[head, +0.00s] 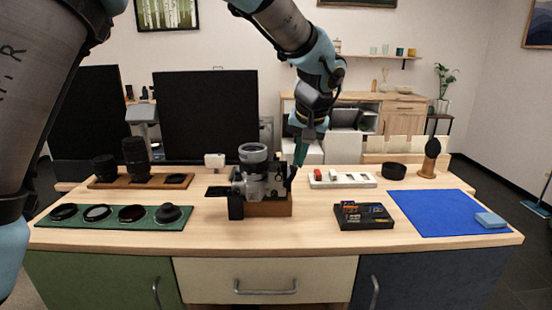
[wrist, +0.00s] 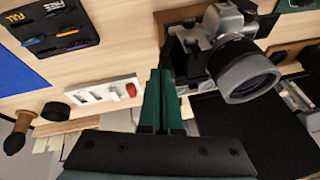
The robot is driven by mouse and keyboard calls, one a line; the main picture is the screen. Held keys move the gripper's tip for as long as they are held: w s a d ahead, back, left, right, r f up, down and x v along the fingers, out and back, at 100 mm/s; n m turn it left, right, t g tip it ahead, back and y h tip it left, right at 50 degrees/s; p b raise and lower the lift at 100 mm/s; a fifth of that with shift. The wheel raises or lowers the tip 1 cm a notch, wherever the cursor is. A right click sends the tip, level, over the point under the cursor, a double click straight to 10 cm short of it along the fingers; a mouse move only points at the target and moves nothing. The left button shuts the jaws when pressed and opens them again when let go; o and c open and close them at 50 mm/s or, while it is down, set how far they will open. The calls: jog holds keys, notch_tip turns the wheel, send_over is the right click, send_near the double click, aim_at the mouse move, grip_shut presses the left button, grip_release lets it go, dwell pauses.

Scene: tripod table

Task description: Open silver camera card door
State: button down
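The silver camera (head: 254,188) sits on a wooden block (head: 268,208) at the middle of the table, its large lens (head: 252,153) pointing up. A flat dark panel (head: 217,191) sticks out at its left. In the wrist view the camera (wrist: 224,22) is at the upper right with its lens (wrist: 246,76) toward me. I cannot make out the card door in either view.
A white tray (head: 342,184) with a red item stands right of my gripper. A black card tray (head: 363,216) and a blue mat (head: 445,212) lie farther right. Lenses on a wooden board (head: 110,184) and filters on a green mat (head: 90,222) are left. The table front is clear.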

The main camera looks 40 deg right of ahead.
jog(key=shift+s+d+f+m+t+y, duration=0.45)
jog(key=shift+s+d+f+t+y, duration=0.25)
jog(key=shift+f+t+y, duration=0.6)
jog(key=shift+s+d+f+m+t+y, duration=0.5)
jog(key=shift+d+f+t+y, duration=0.35)
jog(key=shift+f+t+y, duration=0.45)
jog(key=shift+s+d+f+m+t+y, duration=0.35)
jog(key=shift+s+d+f+t+y, duration=0.4)
jog(key=shift+f+t+y, duration=0.55)
jog(key=shift+f, duration=0.25)
jog(key=shift+w, duration=0.1)
jog(key=shift+w+a+f, duration=0.35)
jog(key=shift+w+a, duration=0.1)
jog(key=shift+a, duration=0.2)
jog(key=shift+s, duration=0.1)
